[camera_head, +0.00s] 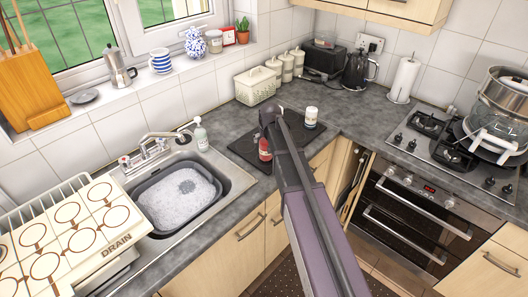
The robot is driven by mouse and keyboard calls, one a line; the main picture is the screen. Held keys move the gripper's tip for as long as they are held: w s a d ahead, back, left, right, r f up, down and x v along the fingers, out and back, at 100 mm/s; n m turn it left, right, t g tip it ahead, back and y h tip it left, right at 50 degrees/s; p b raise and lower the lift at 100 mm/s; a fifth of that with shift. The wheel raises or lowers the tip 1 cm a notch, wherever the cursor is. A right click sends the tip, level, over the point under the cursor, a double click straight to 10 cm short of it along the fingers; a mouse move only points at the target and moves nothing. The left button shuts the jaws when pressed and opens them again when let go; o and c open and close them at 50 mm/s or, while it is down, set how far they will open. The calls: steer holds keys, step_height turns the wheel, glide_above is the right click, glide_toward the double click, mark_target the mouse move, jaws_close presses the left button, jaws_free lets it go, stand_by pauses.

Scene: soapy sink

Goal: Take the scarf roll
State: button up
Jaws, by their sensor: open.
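I cannot make out a scarf roll for certain in the head view. A small red cylindrical thing with a pale band (264,150) stands on a dark mat (252,147) on the counter right of the sink. My arm reaches in from the bottom right. My gripper (269,118) is at its far end, over the mat, just above the red thing in the picture. The gripper is open; its fingers are small and partly hidden. My arm covers part of the mat.
A sink with a grey basin of suds (178,197) lies to the left, with a soap bottle (200,136) behind it. A cream basket (255,86) and canisters stand behind the mat. A kettle (357,71) and hob (450,140) are to the right.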

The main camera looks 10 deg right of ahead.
mark_target(264, 157)
steer(key=shift+b+x, duration=2.25)
steer(key=shift+x, duration=0.3)
steer(key=shift+d, duration=0.15)
steer(key=c, duration=1.1)
